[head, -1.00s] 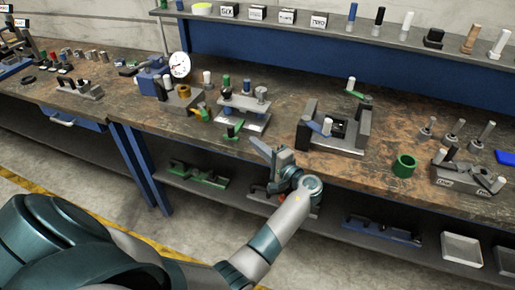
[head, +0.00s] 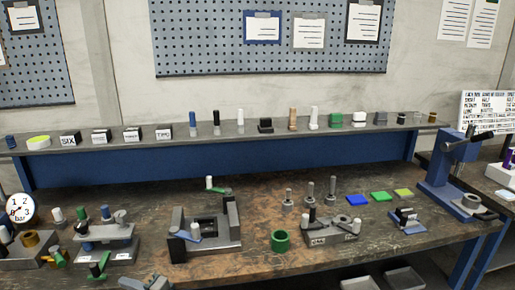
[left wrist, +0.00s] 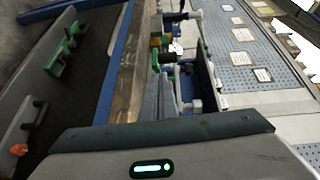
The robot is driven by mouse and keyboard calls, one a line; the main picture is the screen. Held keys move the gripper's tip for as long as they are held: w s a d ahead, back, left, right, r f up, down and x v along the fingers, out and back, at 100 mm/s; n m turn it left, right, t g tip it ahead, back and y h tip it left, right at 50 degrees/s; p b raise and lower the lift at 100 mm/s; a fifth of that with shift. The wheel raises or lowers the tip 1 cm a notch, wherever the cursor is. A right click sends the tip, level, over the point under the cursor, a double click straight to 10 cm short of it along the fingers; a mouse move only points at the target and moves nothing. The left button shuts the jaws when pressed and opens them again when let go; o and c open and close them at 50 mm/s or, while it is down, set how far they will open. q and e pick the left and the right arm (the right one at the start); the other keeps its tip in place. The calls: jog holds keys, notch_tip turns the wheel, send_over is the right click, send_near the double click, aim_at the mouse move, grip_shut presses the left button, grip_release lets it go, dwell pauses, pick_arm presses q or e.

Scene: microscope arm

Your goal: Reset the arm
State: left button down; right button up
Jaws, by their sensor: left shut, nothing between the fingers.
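My left gripper (head: 148,284) shows only at the bottom edge of the head view, in front of the workbench (head: 225,268). It is shut and empty. In the left wrist view its grey fingers (left wrist: 160,100) are close together, with the bench edge behind them. They appear apart from the things on the bench. The rest of my left arm is below the head view. My right gripper is in neither view.
On the bench stand a grey fixture (head: 207,245) with a blue lever, a green ring (head: 280,241), a block with pegs (head: 332,235) and a blue press (head: 440,180). A shelf (head: 300,129) with several small items runs behind. Bare bench lies around the green ring.

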pick_arm(q)
jog(key=s+d+f+n+h, duration=0.3)
jog(key=s+f+h, duration=0.5)
jog(key=s+f, duration=0.8)
jog(key=s+d+r+m+g+h, duration=0.1)
jog(key=s+d+h, duration=0.3)
jog(key=s+d, duration=0.5)
jog(key=s+d+r+m+h, duration=0.15)
jog(key=s+d+h, duration=0.4)
jog(key=s, duration=0.55)
notch_tip(320, 180, down, 30)
jog(key=s+g, duration=0.2)
jog(key=s+a+f+g, duration=0.1)
jog(key=s+a+f, duration=0.1)
jog(key=s+f, duration=1.4)
jog(key=shift+s+a+y+b, duration=0.25)
jog(key=shift+s+y+b, duration=0.2)
jog(key=shift+s, duration=0.3)
